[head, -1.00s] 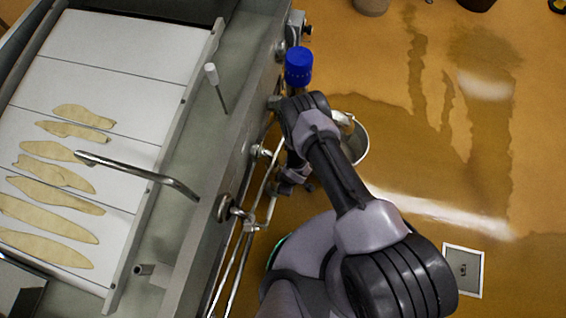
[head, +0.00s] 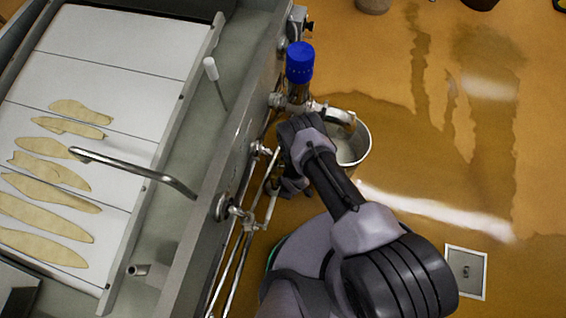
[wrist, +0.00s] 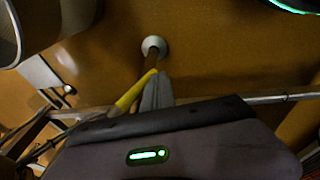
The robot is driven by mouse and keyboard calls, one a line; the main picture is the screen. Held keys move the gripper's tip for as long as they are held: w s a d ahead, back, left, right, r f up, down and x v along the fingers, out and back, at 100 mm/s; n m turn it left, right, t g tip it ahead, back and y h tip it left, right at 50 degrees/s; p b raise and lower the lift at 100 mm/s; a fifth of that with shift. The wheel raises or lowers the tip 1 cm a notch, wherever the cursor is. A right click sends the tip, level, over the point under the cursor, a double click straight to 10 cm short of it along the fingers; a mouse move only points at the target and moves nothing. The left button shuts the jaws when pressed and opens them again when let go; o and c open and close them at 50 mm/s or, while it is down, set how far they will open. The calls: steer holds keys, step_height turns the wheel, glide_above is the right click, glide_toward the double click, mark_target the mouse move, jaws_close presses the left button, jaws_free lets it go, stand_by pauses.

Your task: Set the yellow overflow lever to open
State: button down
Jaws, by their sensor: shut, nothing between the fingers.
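The yellow lever (wrist: 136,92) shows in the wrist view as a short slanted bar just left of my gripper's fingers. My gripper (wrist: 154,88) is shut with nothing between the fingers. The fingertips look very close to the lever's upper end; I cannot tell whether they touch it. In the head view my gripper (head: 288,188) is low beside the vat's pipes, partly covered by my arm. I cannot make out the yellow lever there, nor tell its setting.
A blue-capped fitting (head: 300,62) stands on the piping beside the vat (head: 205,160). A metal bucket (head: 357,150) stands under an outlet. Thin pipes (head: 232,275) run along the vat's side. A pale round-topped post (wrist: 154,46) is beyond my fingers. The floor at right is mostly clear.

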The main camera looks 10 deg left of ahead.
steer(key=shift+w+d+f+t+b, duration=0.1)
steer(key=shift+w+f+t+b, duration=0.2)
steer(key=shift+w+f+t, duration=0.8)
steer(key=shift+w+t, duration=0.3)
steer(key=shift+w, duration=0.05)
